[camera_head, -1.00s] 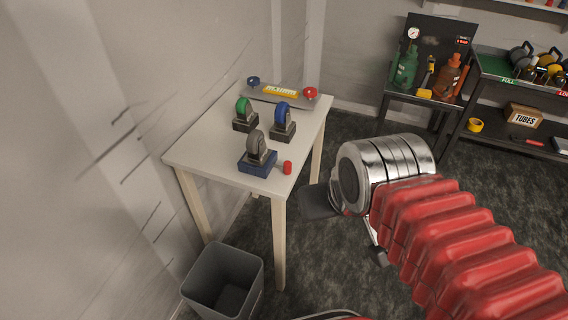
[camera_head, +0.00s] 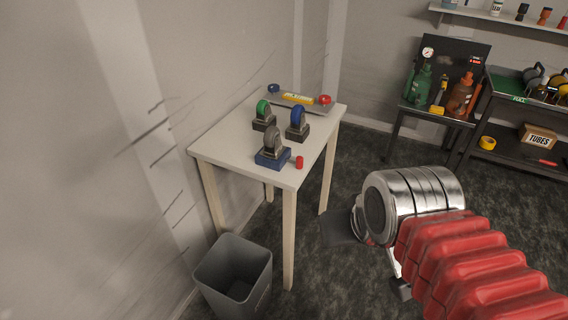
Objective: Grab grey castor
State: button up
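The grey castor (camera_head: 274,142) stands upright on a blue block (camera_head: 272,160) near the front of the small white table (camera_head: 222,152). A small red cylinder (camera_head: 299,162) is beside the block on its right. A green castor (camera_head: 263,112) and a blue castor (camera_head: 298,120) stand on dark bases behind it. My gripper (camera_head: 345,228) is to the right of the table, apart from the castors and over the dark floor. My wrist hides most of it, so its opening does not show.
A grey bin (camera_head: 236,272) stands on the floor in front of the table. A plate with a yellow label (camera_head: 298,98) and blue and red knobs lies at the table's back. A bench with green and orange bottles (camera_head: 418,84) and a shelf unit (camera_head: 512,140) stand at the back right.

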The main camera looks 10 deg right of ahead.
aim_at(273, 148)
jog(key=k, duration=0.6)
jog(key=z, duration=1.2)
jog(key=i, duration=2)
jog(key=u, duration=0.1)
